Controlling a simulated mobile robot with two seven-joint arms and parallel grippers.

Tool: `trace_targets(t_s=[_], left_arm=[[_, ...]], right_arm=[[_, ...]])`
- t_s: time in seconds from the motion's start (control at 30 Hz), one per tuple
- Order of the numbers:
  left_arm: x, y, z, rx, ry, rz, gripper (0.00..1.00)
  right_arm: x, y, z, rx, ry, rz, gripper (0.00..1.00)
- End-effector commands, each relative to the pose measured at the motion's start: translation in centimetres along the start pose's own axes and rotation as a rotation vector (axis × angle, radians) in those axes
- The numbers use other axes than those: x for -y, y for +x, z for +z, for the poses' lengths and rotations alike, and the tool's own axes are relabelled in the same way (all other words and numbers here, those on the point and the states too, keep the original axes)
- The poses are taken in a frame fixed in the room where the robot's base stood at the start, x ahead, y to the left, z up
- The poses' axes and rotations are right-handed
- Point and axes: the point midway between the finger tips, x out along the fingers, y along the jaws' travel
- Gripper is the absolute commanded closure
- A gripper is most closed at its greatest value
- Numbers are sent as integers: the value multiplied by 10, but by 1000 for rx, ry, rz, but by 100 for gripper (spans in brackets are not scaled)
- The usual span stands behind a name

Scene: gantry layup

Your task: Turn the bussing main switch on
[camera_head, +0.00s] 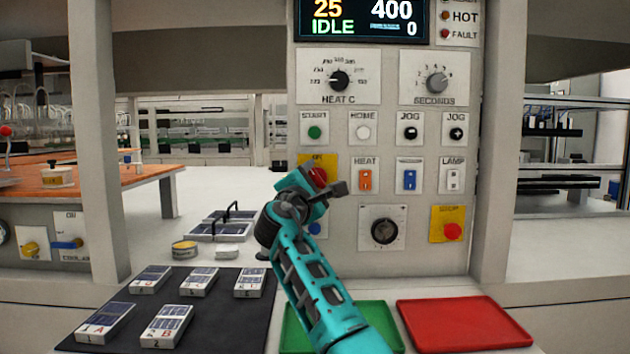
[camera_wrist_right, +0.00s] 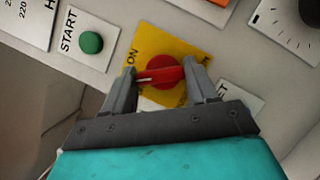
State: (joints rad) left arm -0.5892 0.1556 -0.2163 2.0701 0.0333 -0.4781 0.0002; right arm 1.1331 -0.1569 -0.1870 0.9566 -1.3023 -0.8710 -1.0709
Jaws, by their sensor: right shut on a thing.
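The main switch is a red rotary knob (camera_wrist_right: 162,75) on a yellow plate (camera_wrist_right: 157,43) in the right wrist view. The plate shows the letters "ON" at its left. The knob's handle bar lies between the fingers of my right gripper (camera_wrist_right: 162,84), which is shut on it. In the head view the knob (camera_head: 318,176) is partly hidden by my right gripper (camera_head: 326,186), and the yellow plate shows only at its upper edge. My left gripper is not in view.
A green START button (camera_head: 314,132) sits just above the switch. Green (camera_head: 292,333) and red (camera_head: 464,322) trays lie below the panel.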

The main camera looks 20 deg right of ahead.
Motion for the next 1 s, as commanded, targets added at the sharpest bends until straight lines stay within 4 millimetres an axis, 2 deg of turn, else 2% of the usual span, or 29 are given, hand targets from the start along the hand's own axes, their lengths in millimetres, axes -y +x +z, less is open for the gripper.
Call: trace_targets(t_s=[0.2, 0.5, 1.0], left_arm=[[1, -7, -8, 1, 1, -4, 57], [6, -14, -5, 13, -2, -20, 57], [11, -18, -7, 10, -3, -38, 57]], right_arm=[[-3, 0, 1, -3, 190, -81, 73], [-4, 1, 2, -2, 411, -173, 73], [-2, 1, 2, -1, 577, -241, 73]])
